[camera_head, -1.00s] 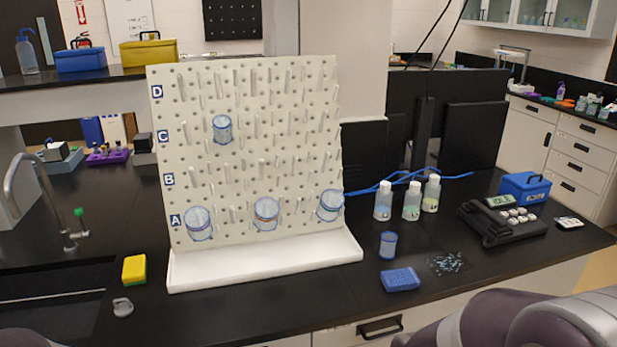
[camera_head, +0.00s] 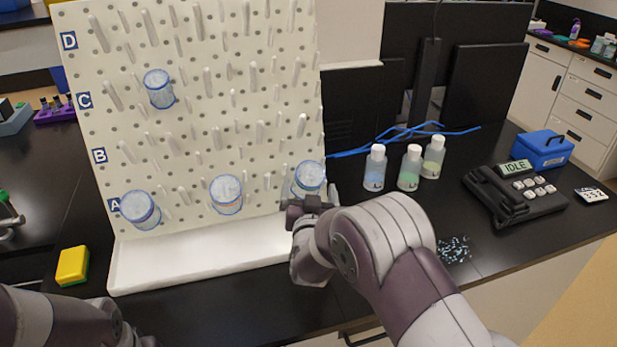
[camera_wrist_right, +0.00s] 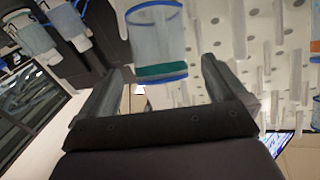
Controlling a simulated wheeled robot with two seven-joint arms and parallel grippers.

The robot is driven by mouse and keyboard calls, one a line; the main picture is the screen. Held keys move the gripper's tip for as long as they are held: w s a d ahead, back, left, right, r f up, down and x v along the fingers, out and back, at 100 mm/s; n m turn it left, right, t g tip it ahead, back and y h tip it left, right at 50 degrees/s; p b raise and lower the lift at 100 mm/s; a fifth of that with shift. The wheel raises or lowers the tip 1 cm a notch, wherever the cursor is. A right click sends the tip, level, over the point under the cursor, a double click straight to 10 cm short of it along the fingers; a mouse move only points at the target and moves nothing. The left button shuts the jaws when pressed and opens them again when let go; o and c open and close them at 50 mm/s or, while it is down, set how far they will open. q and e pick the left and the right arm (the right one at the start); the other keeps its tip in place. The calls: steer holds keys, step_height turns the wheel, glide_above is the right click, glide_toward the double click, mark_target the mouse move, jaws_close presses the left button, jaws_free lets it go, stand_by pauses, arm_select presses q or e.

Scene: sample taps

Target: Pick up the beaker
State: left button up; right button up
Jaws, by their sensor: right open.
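Several clear, blue-rimmed beakers are on the white pegboard. One beaker (camera_head: 309,176) is at the right end of row A, and my right gripper (camera_head: 308,202) is just in front of its lower part. In the right wrist view, a beaker (camera_wrist_right: 157,38) with blue edges and a teal band lies ahead of my open right gripper (camera_wrist_right: 163,66), roughly between the fingertips. I cannot tell whether they touch it. Other beakers sit at row A left (camera_head: 140,209), row A middle (camera_head: 226,194) and row C (camera_head: 158,89). My left arm shows at lower left; its gripper is out of frame.
The pegboard (camera_head: 200,135) has many protruding pegs and a white base tray (camera_head: 190,262). Three capped bottles (camera_head: 409,167) stand to the right, beyond my right arm. A black device (camera_head: 515,190), a blue box (camera_head: 545,149) and a yellow sponge (camera_head: 72,264) are on the counter.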

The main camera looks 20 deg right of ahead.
mark_target(309, 177)
steer(key=p+x, duration=0.1)
steer(key=x, duration=0.3)
steer(key=shift+r, duration=0.1)
steer(key=shift+w+d, duration=0.1)
steer(key=shift+w, duration=0.3)
steer(key=shift+s, duration=0.1)
steer(key=c, duration=1)
steer(key=shift+c, duration=0.2)
steer(key=shift+r, duration=0.3)
steer(key=r, duration=0.4)
steer(key=r+b, duration=0.1)
steer(key=r, duration=0.1)
steer(key=shift+s+r, duration=0.1)
steer(key=shift+s, duration=0.3)
steer(key=b+v, duration=0.1)
steer(key=v, duration=1.6)
steer(key=shift+b, duration=0.3)
steer(key=shift+s, duration=0.15)
